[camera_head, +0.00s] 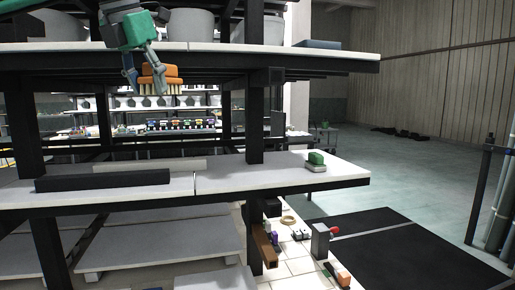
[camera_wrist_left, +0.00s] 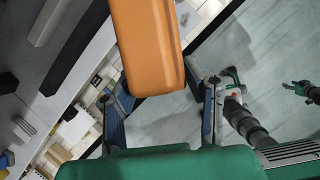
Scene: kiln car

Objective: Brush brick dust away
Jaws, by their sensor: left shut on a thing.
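My left gripper (camera_head: 147,82) is shut on an orange brush (camera_head: 159,74) with pale bristles pointing down. It holds the brush in front of the upper deck's edge, above the middle deck. The middle deck has pale slabs (camera_head: 225,178) on black framing. I cannot make out brick dust in either view. A small gripper-like part at the right of the left wrist view may be my right gripper (camera_wrist_left: 300,88); its jaws are too small to judge.
A green-topped block (camera_head: 316,160) sits near the middle deck's right end. A long dark bar (camera_head: 103,176) and a grey bar (camera_head: 150,164) lie at its left. A black post (camera_head: 254,120) rises between decks. Large grey pots (camera_head: 190,24) stand on the upper deck.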

